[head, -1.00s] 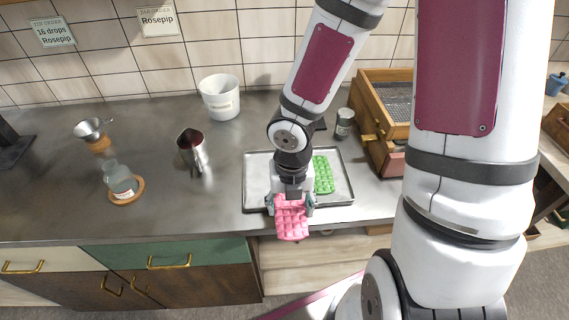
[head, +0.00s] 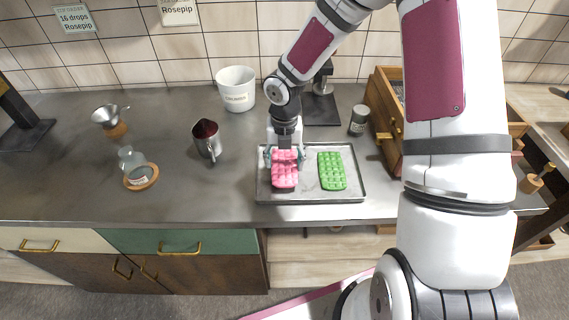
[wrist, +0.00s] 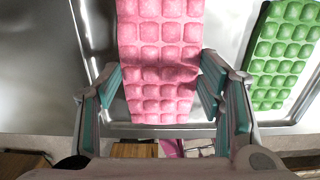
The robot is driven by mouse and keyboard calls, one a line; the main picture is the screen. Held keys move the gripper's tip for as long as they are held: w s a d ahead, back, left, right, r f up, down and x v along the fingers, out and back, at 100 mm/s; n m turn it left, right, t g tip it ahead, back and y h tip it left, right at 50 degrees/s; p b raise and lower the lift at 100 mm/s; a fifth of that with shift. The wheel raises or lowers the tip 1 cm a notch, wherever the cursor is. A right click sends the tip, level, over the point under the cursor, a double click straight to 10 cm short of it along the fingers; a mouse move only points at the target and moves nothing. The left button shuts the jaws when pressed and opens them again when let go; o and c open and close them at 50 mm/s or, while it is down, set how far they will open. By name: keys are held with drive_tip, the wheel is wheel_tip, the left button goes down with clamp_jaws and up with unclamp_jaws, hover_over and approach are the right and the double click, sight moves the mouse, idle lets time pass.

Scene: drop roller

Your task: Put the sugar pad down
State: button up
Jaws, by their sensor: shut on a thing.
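The pink sugar pad (head: 285,172), a block with a grid of raised squares, is held over the left half of a grey metal tray (head: 308,191). My gripper (head: 285,157) is shut on the pad, with a teal-lined finger at each side of it. In the wrist view the pad (wrist: 160,45) fills the middle between the fingers and looks slightly bent. A dark shadow shows under its near end; I cannot tell whether it touches the tray. A green pad (head: 332,171) lies on the tray to the right, apart from the pink one.
A metal jug (head: 207,139) and a white tub (head: 236,88) stand left of the tray. A small jar (head: 359,120) and a wooden drawer cabinet (head: 385,115) stand to the right. A flask (head: 133,163) sits farther left. The counter's front edge runs close below the tray.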

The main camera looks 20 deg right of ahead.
drive_tip(key=shift+f, duration=0.9)
drive_tip(key=shift+f, duration=0.2)
drive_tip(key=o, duration=1.3)
drive_tip(key=shift+r, duration=0.1)
